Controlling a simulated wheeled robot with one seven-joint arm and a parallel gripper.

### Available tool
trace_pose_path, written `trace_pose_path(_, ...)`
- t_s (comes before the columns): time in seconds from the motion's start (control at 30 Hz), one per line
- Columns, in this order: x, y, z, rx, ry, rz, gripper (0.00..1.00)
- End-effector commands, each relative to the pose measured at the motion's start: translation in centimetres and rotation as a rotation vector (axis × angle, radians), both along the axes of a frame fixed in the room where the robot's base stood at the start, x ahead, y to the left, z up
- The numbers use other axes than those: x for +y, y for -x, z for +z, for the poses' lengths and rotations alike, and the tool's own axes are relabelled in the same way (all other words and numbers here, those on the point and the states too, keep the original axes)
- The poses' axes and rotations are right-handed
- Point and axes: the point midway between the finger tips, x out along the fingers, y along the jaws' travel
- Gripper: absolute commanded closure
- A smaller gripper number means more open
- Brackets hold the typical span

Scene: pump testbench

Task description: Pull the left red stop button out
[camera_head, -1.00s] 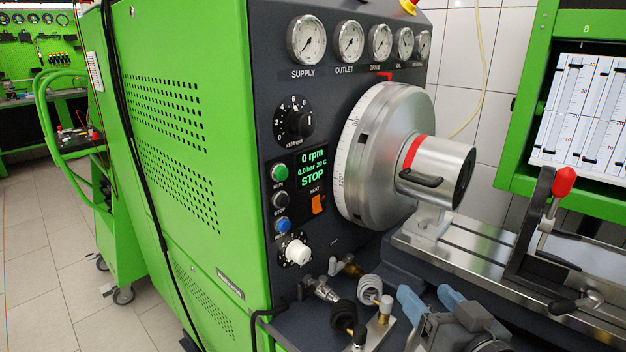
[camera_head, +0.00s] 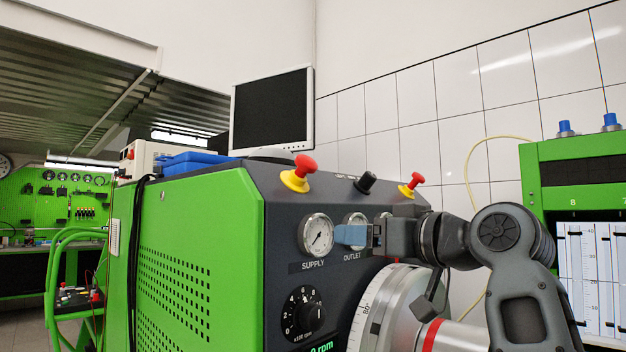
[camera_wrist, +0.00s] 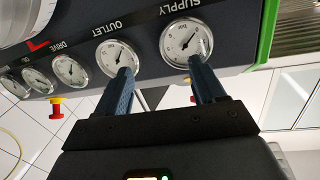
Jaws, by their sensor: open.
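The left red stop button (camera_head: 304,165), a red mushroom head on a yellow base, sits on the console's top edge above the SUPPLY gauge in the head view. In the wrist view, only specks of red and yellow beside one finger may be this button; the rest is hidden. A second red stop button (camera_head: 415,181) is further right; a red and yellow button also shows in the wrist view (camera_wrist: 56,107). My gripper (camera_head: 340,235), with blue fingers, is by the OUTLET gauge, below and right of the left button and apart from it. Its fingers (camera_wrist: 160,70) are open and empty.
A black knob (camera_head: 366,182) stands between the two stop buttons. A monitor (camera_head: 272,112) and a blue case (camera_head: 194,163) are on top of the green cabinet. The SUPPLY gauge (camera_head: 317,236) is left of my gripper. The space above the console front is clear.

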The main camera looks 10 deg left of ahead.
Motion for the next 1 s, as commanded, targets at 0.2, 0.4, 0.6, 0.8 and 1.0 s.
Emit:
trace_pose_path(0.2,1.8,1.4,8.7,-0.065,0.03,0.102,0.31)
trace_pose_path(0.4,2.4,2.4,12.1,-0.09,0.047,0.146,0.31)
trace_pose_path(0.6,3.7,1.8,12.6,-0.091,0.051,0.155,0.31)
trace_pose_path(0.8,6.1,-0.2,12.6,-0.089,0.051,0.154,0.31)
trace_pose_path(1.0,8.0,-1.7,12.5,-0.09,0.05,0.153,0.31)
